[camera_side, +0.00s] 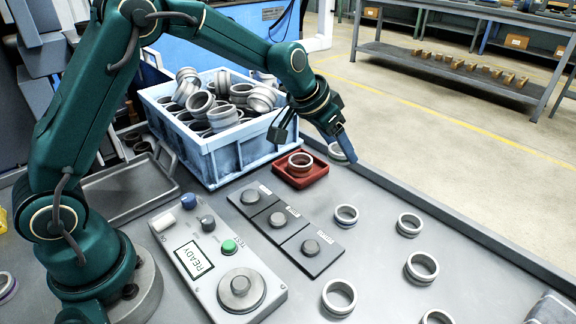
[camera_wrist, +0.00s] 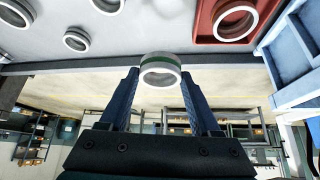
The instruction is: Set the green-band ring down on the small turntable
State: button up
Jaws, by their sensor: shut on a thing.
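The green-band ring (camera_wrist: 160,66) is a grey metal ring with a green stripe, held between the two blue fingertips of my gripper (camera_wrist: 160,76) in the wrist view. In the side view my gripper (camera_side: 342,146) is at the bench's back edge, right of the red tray, with the ring (camera_side: 338,155) at its tips, partly hidden by a finger. A round grey disc with a raised centre, apparently the small turntable (camera_side: 239,287), is on the grey box with the READY display, well to the front left of the gripper. It is bare.
A red tray (camera_side: 301,181) with one ring stands left of my gripper. A blue crate (camera_side: 214,160) full of rings is behind it. Several loose rings lie on the bench's right. A dark panel with knobs (camera_side: 300,241) lies between the tray and box.

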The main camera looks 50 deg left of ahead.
jog(key=shift+s+a+r+m+h, duration=0.6)
jog(key=shift+s+a+r+m, duration=0.35)
jog(key=shift+a, duration=0.85)
jog(key=s+d+f+m+g+h, duration=0.1)
jog(key=s+m, duration=0.2)
jog(key=m, duration=0.1)
jog(key=s+d+f+m+g+h, duration=0.1)
jog(key=s+d+m+g, duration=0.1)
jog(key=s+m, duration=0.1)
jog(key=s+d+f+m+g+h, duration=0.1)
jog(key=s+m+g+h, duration=0.1)
jog(key=s+m, duration=0.2)
jog(key=shift+d+m, duration=0.3)
jog(key=shift+m, duration=0.05)
jog(key=s+d+m+g, duration=0.3)
jog(key=s+m+g, duration=0.1)
jog(key=s+m, duration=0.3)
notch_tip(320, 180, up, 2)
jog(key=m+g+y, duration=0.3)
jog(key=m, duration=0.3)
send_over(238, 288)
jog(key=w+a, duration=0.1)
jog(key=w, duration=0.1)
jog(key=shift+s+a, duration=0.1)
jog(key=shift+a, duration=0.1)
jog(key=shift+s+d+r, duration=0.1)
jog(key=shift+s+d, duration=0.05)
jog(key=shift+s, duration=0.1)
jog(key=shift+f, duration=2.45)
